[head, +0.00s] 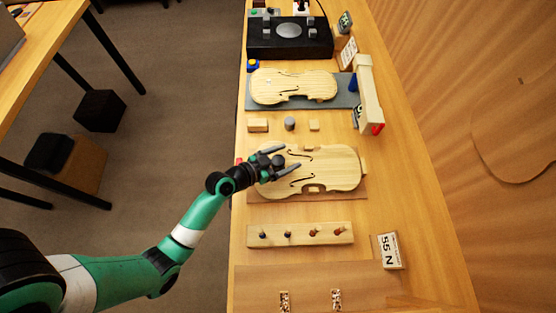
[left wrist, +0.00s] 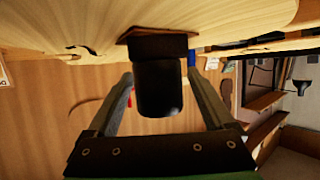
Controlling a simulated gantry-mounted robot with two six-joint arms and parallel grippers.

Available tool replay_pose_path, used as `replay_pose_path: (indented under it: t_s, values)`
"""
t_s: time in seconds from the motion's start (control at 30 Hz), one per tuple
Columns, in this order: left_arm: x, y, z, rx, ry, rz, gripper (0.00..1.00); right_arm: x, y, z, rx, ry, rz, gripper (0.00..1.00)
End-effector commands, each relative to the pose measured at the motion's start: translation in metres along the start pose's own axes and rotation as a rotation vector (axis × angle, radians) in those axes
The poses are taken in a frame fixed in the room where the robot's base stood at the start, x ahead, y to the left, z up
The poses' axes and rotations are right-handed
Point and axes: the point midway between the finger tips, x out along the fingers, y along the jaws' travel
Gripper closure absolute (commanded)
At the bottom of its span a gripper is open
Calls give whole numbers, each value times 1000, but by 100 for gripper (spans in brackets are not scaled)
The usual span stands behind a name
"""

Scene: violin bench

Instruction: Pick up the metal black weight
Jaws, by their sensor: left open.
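The black metal weight (left wrist: 158,92) is a dark cylinder beside a squarer dark block, against the pale wooden violin plate in the left wrist view. In the head view, a dark part of it (head: 278,161) shows between my fingers over the left part of the violin plate (head: 335,168). My left gripper (head: 289,158) is open, with one finger on each side of the weight. In the left wrist view, my open fingers (left wrist: 161,76) flank the cylinder, with a visible gap on both sides. My right gripper is not in view.
A second violin plate (head: 293,86) lies on a grey mat farther back. A grey cylinder (head: 289,123) and small wooden blocks (head: 258,125) stand between the plates. A peg rack (head: 300,234) and a "55 N" sign (head: 388,250) are nearer.

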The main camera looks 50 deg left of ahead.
Motion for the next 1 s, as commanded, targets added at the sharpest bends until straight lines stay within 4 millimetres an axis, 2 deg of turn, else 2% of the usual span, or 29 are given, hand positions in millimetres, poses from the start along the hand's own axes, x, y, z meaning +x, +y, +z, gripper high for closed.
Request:
replay_pose_path:
  t_s: [0.07, 0.53, 1.0]
  values:
    - [0, 0, 0, 0, 0, 0, 15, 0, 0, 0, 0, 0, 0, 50]
    - [-1, 0, 0, -1, -1, 0, 100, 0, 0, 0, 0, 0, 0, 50]
    - [-1, 0, -2, 0, 2, 0, 100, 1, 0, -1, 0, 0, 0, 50]
